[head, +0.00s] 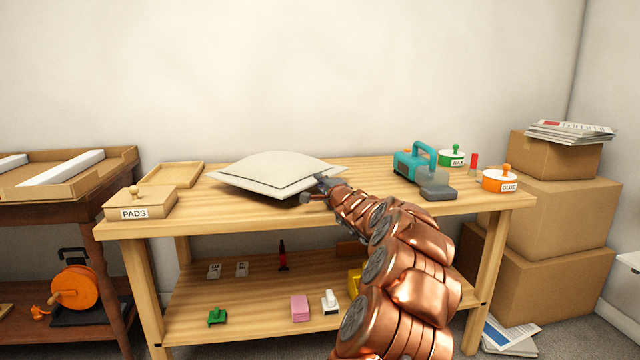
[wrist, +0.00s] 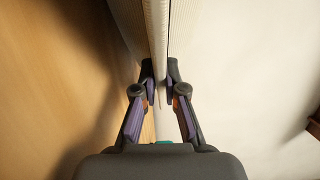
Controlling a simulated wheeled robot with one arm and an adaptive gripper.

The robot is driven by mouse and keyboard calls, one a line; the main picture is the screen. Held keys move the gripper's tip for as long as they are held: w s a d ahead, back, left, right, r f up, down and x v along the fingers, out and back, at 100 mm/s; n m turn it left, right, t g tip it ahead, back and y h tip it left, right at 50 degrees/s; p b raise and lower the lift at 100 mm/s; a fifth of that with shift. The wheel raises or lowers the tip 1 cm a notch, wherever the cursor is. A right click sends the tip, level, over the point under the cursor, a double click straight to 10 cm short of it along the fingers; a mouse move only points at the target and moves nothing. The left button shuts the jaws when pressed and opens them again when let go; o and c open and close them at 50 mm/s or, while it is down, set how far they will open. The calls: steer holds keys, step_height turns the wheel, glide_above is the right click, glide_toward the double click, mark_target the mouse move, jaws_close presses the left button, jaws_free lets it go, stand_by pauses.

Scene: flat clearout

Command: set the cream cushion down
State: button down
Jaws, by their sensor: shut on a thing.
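The cream cushion (head: 275,168) is a flat, pillow-like square over the wooden bench top (head: 370,195), left of the bench's middle. My gripper (head: 322,190) is at the cushion's right front corner. In the wrist view my gripper (wrist: 160,85) has its two fingers closed on the cushion's thin edge (wrist: 158,30), with cushion faces on both sides. The cushion's left part lies low over the bench. I cannot tell whether its underside touches the wood.
On the bench stand a PADS box (head: 140,203) and a shallow wooden tray (head: 172,174) at left. A teal machine (head: 418,165), a WAX tin (head: 452,158) and a GLUE tin (head: 499,181) stand at right. The bench front between them is clear. Cardboard boxes (head: 560,215) stand at far right.

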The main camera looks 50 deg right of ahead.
steer(key=c, duration=1.2)
jaws_free()
steer(key=shift+c, duration=0.2)
steer(key=shift+r, duration=0.15)
steer(key=shift+b+v, duration=0.3)
steer(key=shift+v, duration=5.75)
